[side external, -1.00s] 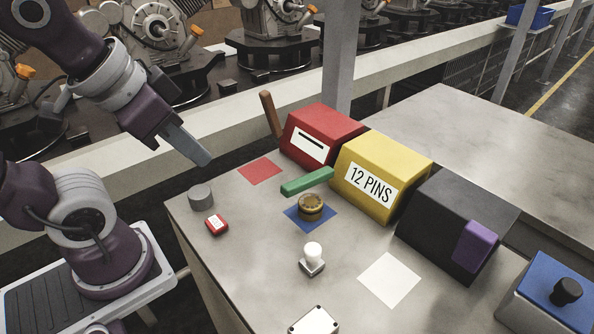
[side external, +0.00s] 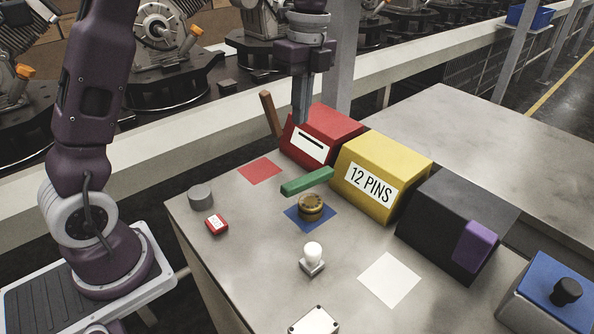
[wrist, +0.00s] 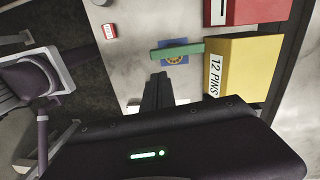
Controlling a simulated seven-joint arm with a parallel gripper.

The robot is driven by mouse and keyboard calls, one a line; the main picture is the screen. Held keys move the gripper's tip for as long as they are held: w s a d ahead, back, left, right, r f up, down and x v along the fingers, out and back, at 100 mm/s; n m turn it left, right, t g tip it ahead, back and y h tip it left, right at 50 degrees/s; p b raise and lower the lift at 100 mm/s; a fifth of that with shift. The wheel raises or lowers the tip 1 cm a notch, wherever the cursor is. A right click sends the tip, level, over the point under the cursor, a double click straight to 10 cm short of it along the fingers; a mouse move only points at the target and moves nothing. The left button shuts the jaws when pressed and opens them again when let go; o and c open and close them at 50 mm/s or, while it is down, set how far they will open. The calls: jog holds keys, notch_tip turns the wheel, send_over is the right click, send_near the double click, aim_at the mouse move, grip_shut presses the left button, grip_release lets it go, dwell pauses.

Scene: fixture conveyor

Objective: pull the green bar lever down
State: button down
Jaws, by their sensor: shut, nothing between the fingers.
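The green bar lever (side external: 307,182) sticks out roughly level from the left end of the yellow box (side external: 397,160) labelled "12 PINS". It also shows in the wrist view (wrist: 178,51), joined to the yellow box side. My gripper (side external: 302,118) points straight down, shut and empty. In the side view its fingertips overlap the top of the red box (side external: 343,130). In the wrist view the fingertips (wrist: 157,76) appear just below the bar in the picture, apart from it. I cannot tell exactly how high they are above it.
A brass knob (side external: 311,206) on a blue square stands beneath the bar's side. A brown lever (side external: 271,113) rises beside the red box. A white-topped joystick (side external: 313,255), a small red block (side external: 216,224) and a grey cylinder (side external: 201,194) stand on the table (side external: 262,270).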

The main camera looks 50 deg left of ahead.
jog(key=f, duration=0.1)
send_near(294, 184)
jog(key=shift+m, duration=0.4)
notch_tip(294, 184, down, 7)
jog(key=shift+r, duration=0.1)
jog(key=shift+s+f, duration=0.2)
jog(key=shift+f, duration=0.25)
jog(key=shift+s+f, duration=0.2)
jog(key=shift+f, duration=0.3)
